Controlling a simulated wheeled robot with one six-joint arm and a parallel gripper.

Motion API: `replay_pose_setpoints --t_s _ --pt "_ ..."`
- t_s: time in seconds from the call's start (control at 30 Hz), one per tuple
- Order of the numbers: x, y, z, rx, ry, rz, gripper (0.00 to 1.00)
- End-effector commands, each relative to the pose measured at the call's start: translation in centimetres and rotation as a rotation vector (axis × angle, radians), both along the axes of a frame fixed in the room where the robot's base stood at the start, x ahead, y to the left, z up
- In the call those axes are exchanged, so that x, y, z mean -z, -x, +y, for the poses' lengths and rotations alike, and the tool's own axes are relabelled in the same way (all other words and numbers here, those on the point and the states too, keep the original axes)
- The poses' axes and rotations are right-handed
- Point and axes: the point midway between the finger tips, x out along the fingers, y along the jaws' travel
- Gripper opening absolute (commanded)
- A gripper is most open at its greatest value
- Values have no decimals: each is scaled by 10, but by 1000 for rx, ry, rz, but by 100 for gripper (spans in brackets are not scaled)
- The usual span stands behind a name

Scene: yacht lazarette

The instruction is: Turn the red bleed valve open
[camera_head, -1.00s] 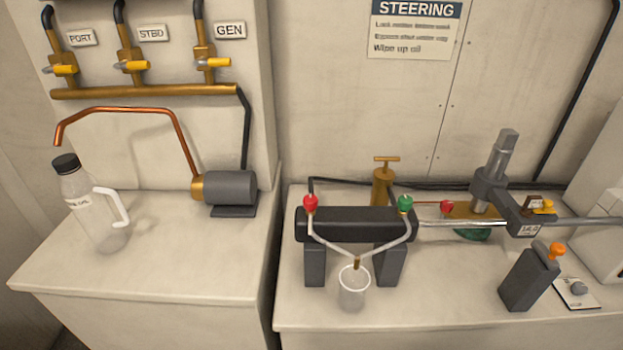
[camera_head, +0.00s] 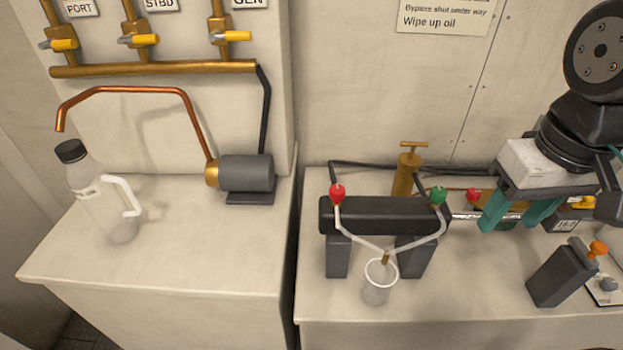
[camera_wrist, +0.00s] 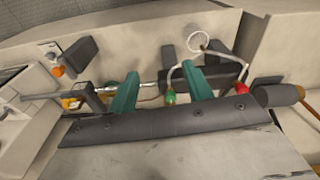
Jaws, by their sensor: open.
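The red bleed valve (camera_head: 337,192) is a small red knob on the left end of a black cylinder (camera_head: 385,216). A green knob (camera_head: 438,196) tops the right end. A clear tube runs from each knob down to a clear cup (camera_head: 376,284) in front. My gripper (camera_head: 511,222) has teal fingers, open and apart, to the right of both knobs and near the shiny rod. In the wrist view, my gripper's fingers (camera_wrist: 160,72) are spread. The green knob (camera_wrist: 170,98) appears between them, and the red bleed valve (camera_wrist: 241,88) lies outside, right of the right finger.
A brass pump (camera_head: 406,172) stands behind the cylinder. Another red knob (camera_head: 473,196) sits by the rod, close to my gripper. A dark box with an orange knob (camera_head: 562,274) stands front right. A jug (camera_head: 104,202) is on the left counter, across a gap.

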Motion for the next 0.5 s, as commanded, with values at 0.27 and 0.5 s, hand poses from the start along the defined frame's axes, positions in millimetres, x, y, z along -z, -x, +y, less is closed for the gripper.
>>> replay_pose_setpoints --t_s 0.27,0.5 --pt "-7 -98 82 -344 16 59 50" --pt "15 -156 168 -591 32 90 50"
